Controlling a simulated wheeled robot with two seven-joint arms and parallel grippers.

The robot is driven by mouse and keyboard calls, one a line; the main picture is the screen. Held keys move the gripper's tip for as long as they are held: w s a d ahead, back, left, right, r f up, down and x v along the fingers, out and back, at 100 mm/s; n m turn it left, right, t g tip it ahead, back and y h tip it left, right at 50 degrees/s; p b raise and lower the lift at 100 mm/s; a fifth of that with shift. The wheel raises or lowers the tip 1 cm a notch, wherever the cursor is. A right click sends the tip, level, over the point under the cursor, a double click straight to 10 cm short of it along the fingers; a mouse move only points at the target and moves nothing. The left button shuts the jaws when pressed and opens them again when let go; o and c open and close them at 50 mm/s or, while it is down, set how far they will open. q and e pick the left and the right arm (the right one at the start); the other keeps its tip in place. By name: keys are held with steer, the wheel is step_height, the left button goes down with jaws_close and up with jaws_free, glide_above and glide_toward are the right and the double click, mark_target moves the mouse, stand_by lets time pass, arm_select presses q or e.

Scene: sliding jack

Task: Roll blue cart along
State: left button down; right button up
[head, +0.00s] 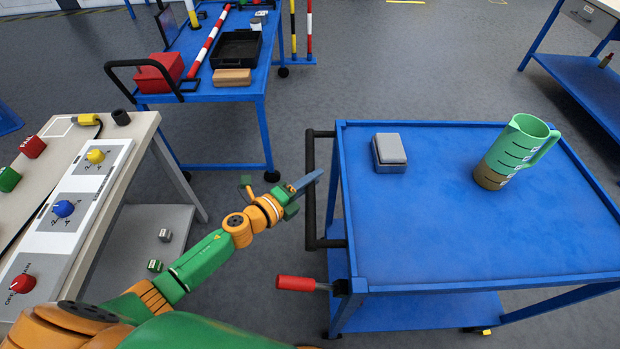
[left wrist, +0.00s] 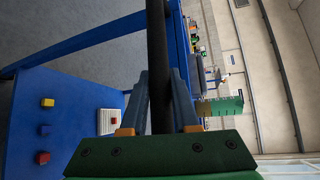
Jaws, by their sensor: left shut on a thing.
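The blue cart (head: 430,240) stands at the right in the head view. Its black push handle (head: 310,210) is on its left side. My left gripper (head: 305,183) reaches the upright part of that handle. In the left wrist view the fingers of my left gripper (left wrist: 165,105) are on either side of the black handle bar (left wrist: 157,50), shut on it. A grey box (head: 389,152) and a green jug (head: 517,148) with brown contents stand on the cart's top. My right gripper is in neither view.
A red-gripped lever (head: 296,283) sticks out from the cart's near left corner. A second blue cart (head: 262,100) with a black tray (head: 236,49) stands behind. A workbench with coloured knobs (head: 63,208) is at the left. Grey floor (head: 350,80) lies open beyond the blue cart.

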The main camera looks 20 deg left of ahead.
arm_select(q)
steer(key=shift+r, duration=0.15)
steer(key=c, duration=0.8)
jaws_free()
steer(key=shift+w+d, duration=0.1)
steer(key=shift+d, duration=0.05)
steer(key=shift+o, duration=0.7)
steer(key=shift+d, duration=0.1)
steer(key=v, duration=0.7)
